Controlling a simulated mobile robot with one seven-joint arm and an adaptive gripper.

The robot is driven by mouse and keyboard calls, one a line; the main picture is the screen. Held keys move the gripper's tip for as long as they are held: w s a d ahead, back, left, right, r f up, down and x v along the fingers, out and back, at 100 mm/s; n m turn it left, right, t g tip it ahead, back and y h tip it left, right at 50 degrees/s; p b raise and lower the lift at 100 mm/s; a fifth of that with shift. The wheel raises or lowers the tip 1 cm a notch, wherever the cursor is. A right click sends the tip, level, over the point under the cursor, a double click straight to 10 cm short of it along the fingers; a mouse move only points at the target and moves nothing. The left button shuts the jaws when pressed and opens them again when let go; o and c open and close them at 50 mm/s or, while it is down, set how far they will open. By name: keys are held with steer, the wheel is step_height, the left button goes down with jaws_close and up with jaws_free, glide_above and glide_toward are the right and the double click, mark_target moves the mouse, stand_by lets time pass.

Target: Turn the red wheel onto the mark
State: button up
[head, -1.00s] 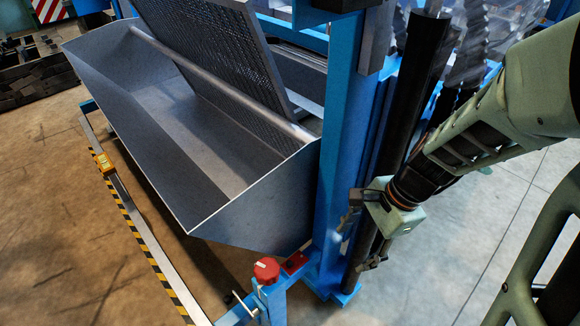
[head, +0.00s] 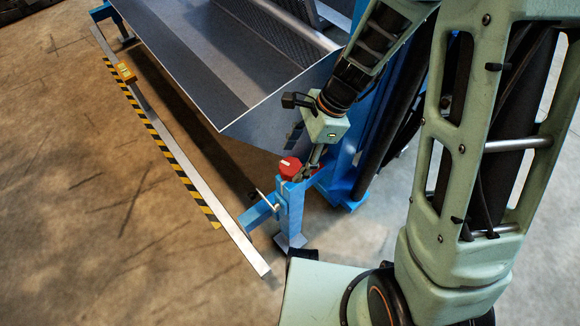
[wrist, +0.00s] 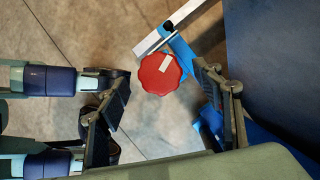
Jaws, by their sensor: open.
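The red wheel (head: 290,168), a scalloped knob with a white stripe on top, sits on a blue post (head: 291,205).
A grey metal trough (head: 235,75) stands behind the wheel, its corner close to my gripper. A blue upright (head: 345,170) stands to the right. A rail with yellow-black stripes (head: 165,135) runs along the left. The floor in front is open.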

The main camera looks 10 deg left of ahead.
mark_target(291, 166)
steer(key=shift+b+x, duration=0.4)
steer(key=shift+x, duration=1.3)
steer(key=c, duration=1.2)
steer(key=shift+o, duration=0.2)
steer(key=shift+r, duration=0.1)
steer(key=shift+n+p, duration=0.35)
steer(key=shift+n, duration=0.05)
steer(key=n+g+p, duration=0.1)
steer(key=n+p, duration=0.1)
steer(key=shift+r+n+h, duration=0.1)
steer(key=shift+n+h, duration=0.2)
steer(key=shift+n, duration=0.1)
steer(key=n+g+h+p, duration=0.1)
steer(key=n, duration=0.2)
steer(key=shift+n+p, duration=0.4)
steer(key=n+h+p, duration=0.1)
steer(key=n, duration=0.2)
steer(key=n+h, duration=0.1)
steer(key=n, duration=0.2)
steer(key=shift+g+h+p, duration=0.3)
steer(key=shift+g+p, duration=0.1)
steer(key=shift+n, duration=0.4)
